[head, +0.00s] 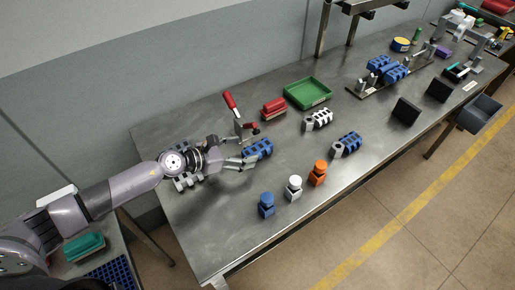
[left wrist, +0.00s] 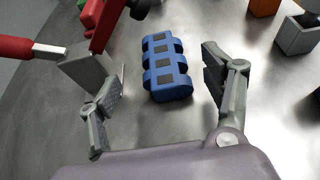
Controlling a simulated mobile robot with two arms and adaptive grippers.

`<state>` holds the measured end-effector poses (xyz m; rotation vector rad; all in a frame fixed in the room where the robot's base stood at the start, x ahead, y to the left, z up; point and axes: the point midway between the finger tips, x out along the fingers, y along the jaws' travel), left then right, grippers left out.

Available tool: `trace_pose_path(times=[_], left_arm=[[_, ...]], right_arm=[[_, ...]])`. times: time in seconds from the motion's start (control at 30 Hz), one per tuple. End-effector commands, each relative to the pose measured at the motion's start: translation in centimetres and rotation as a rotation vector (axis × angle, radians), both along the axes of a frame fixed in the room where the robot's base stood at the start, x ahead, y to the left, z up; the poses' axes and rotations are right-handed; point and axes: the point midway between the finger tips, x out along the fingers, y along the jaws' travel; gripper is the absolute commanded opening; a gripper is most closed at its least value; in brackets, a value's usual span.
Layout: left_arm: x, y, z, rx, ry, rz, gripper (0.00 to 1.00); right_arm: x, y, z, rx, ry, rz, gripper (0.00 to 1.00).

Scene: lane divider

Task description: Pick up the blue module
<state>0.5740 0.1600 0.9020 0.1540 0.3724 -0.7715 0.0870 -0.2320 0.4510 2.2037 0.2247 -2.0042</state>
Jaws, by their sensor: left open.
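A blue ribbed module (head: 259,149) lies on the steel table just beyond my left gripper (head: 241,160). In the left wrist view, the blue module (left wrist: 166,68) lies ahead, between the lines of my two open fingers (left wrist: 160,88), with dark square patches on top. The gripper is empty, and I see no contact with the module. Another blue module (head: 348,144), with a grey end, lies further right. More blue modules (head: 388,69) sit on a rack at the back right. My right gripper is not in view.
A red-handled clamp (head: 238,118) stands close to the left finger side. Red blocks (head: 274,108), a green tray (head: 308,93) and a white module (head: 318,120) lie beyond. Blue (head: 266,204), white (head: 294,187) and orange (head: 318,172) topped pieces stand near the front edge.

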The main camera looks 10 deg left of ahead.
Motion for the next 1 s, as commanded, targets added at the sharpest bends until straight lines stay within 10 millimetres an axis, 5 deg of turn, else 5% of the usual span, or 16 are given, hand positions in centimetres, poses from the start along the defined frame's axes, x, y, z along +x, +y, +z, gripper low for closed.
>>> trace_pose_path(times=[0.3, 0.6, 1.0], left_arm=[[2.6, -3.0, -1.6, -0.002, -0.001, 0.0, 0.73], [2.9, -3.4, -1.9, 0.0, 0.0, 0.0, 0.73], [2.9, -3.3, -1.9, 0.0, 0.0, 0.0, 0.47]], right_arm=[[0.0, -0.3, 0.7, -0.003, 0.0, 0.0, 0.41], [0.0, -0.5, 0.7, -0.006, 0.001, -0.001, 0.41], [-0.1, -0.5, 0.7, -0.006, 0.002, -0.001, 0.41]])
